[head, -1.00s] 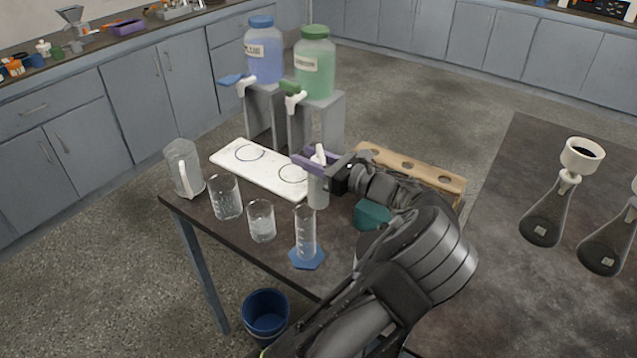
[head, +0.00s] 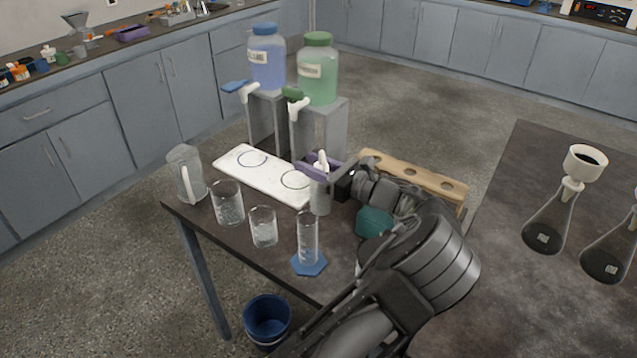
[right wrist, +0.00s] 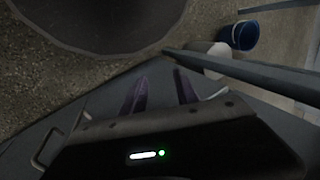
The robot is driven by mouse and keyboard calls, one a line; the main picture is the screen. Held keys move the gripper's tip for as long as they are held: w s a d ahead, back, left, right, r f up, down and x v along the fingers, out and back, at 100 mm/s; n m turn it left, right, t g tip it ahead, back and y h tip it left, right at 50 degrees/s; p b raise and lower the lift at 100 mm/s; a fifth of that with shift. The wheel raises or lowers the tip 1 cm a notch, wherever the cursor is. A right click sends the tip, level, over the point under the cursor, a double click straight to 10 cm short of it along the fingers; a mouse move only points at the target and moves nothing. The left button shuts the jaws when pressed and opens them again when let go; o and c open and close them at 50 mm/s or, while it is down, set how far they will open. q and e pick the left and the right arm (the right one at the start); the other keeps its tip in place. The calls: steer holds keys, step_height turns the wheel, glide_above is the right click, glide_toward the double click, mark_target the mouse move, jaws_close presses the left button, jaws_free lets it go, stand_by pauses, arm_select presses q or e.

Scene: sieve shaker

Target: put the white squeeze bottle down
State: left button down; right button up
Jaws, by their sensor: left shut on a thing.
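The white squeeze bottle (head: 320,199) is upright at the right end of the white board in the head view, with its white nozzle sticking up. The purple fingers of my left gripper (head: 322,171) are shut around its upper part. I cannot tell whether its base touches the dark table (head: 238,247). My right gripper (right wrist: 160,88) shows only in the right wrist view; its purple fingers are apart with nothing between them.
A white board with two rings (head: 245,176) lies beside the bottle. A pitcher (head: 186,172), beakers (head: 228,204) (head: 263,227) and a measuring cylinder (head: 308,240) stand at the table's front. Blue (head: 267,62) and green (head: 318,75) jugs stand behind. A wooden rack (head: 415,175) is to the right.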

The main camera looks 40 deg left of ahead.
arm_select(q)
step_height(320, 180, up, 10)
stand_by(0.6)
stand_by(0.4)
